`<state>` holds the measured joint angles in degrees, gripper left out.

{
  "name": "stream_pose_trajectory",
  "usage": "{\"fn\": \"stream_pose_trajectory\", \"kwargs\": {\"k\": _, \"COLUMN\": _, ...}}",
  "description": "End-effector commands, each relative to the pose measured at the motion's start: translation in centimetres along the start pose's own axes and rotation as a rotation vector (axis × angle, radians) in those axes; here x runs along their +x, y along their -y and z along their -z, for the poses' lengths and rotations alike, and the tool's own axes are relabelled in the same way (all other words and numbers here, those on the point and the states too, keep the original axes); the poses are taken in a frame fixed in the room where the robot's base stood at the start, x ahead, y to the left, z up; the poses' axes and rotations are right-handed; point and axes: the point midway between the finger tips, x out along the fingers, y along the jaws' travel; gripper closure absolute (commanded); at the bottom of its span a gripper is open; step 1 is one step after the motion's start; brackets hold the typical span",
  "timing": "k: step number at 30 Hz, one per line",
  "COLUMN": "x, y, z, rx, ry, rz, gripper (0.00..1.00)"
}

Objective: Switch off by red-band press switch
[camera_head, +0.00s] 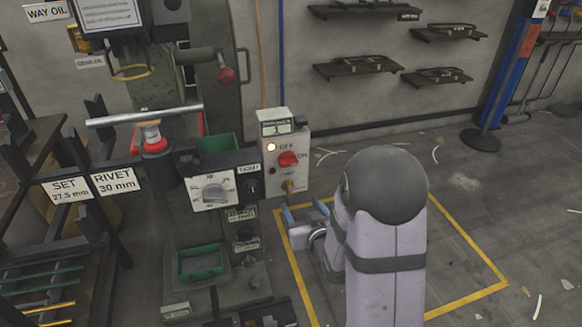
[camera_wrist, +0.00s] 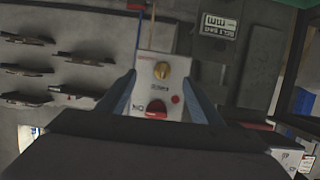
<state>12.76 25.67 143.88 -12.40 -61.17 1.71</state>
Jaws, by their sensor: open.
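The switch box (camera_head: 276,178) is a pale grey panel beside the press. It bears a red knob (camera_head: 288,159) with OFF printed above it and ON at its right. The knob's handle looks roughly sideways, toward ON. A brass-coloured knob (camera_head: 288,187) sits lower on the panel. The press (camera_head: 165,75) has a red band (camera_head: 154,146) low on its ram. My gripper (camera_head: 304,212) is open and empty, just right of and below the box. In the wrist view, turned upside down, the box face (camera_wrist: 142,68) and red knob (camera_wrist: 156,108) show between my gripper's fingers (camera_wrist: 160,88).
A lit white lamp (camera_head: 271,147) is on the box. A dial panel (camera_head: 213,191) and green tray (camera_head: 200,262) are left of it. Racks stand at far left. Wall shelves (camera_head: 357,67) hang behind. The floor inside the yellow lines is mostly clear around my arm.

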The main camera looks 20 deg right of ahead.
Motion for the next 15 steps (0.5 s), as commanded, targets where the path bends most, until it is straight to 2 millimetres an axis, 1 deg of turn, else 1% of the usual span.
{"fn": "stream_pose_trajectory", "kwargs": {"k": 1, "x": -0.1, "y": 0.2, "z": 1.8, "rx": 0.000, "ry": -0.071, "rz": 0.007, "gripper": 0.41}}
{"fn": "stream_pose_trajectory", "kwargs": {"k": 3, "x": -0.3, "y": 0.3, "z": 4.0, "rx": 0.000, "ry": -0.159, "rz": 0.013, "gripper": 0.41}}
{"fn": "stream_pose_trajectory", "kwargs": {"k": 6, "x": -0.8, "y": 0.5, "z": 6.2, "rx": 0.003, "ry": -0.250, "rz": 0.018, "gripper": 0.41}}
{"fn": "stream_pose_trajectory", "kwargs": {"k": 10, "x": -1.2, "y": 0.5, "z": 7.7, "rx": 0.005, "ry": -0.312, "rz": 0.020, "gripper": 0.41}}
{"fn": "stream_pose_trajectory", "kwargs": {"k": 15, "x": -1.3, "y": 0.5, "z": 8.1, "rx": 0.008, "ry": -0.328, "rz": 0.021, "gripper": 0.41}}
